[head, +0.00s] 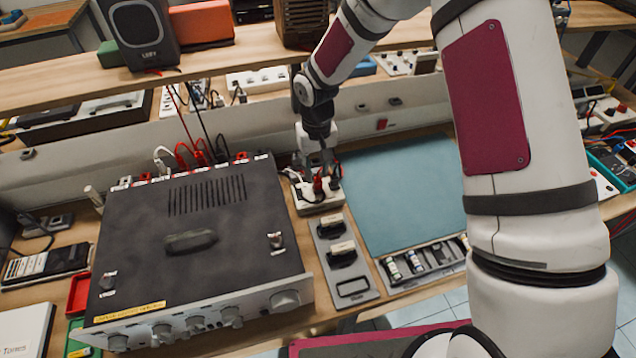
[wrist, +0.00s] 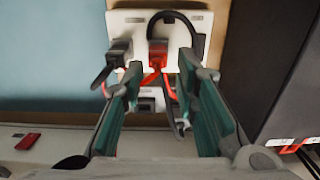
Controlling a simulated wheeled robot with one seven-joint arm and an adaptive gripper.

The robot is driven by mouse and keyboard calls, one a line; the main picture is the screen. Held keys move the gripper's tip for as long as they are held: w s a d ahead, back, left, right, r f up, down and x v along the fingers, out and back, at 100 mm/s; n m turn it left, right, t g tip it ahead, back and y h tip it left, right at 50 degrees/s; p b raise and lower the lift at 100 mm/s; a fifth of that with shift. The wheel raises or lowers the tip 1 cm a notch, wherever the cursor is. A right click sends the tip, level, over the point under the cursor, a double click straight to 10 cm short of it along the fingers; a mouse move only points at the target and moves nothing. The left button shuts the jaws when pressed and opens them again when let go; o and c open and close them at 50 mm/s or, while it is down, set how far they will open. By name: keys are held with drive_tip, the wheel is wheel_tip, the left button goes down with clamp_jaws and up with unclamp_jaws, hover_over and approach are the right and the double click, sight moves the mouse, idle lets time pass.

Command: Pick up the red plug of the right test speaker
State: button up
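My gripper (head: 319,168) is over the socket box, pointing down. In the wrist view its two fingers (wrist: 160,70) are apart, one on each side of the red plug, with visible gaps. Whether the fingertips reach the plug's depth is unclear.
The black amplifier (head: 190,240) stands close left of the box. A blue-green mat (head: 400,195) lies to the right. A grey tray (head: 342,262) is in front. A speaker marked LEFT (head: 143,32) and a brown box (head: 303,20) stand on the shelf. Black cable loops beside the plug.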

sight(318, 179)
wheel_tip(318, 179, down, 3)
drive_tip(key=shift+s+d+f+p, duration=0.15)
drive_tip(key=shift+p, duration=0.3)
drive_tip(key=shift+f, duration=0.65)
clamp_jaws()
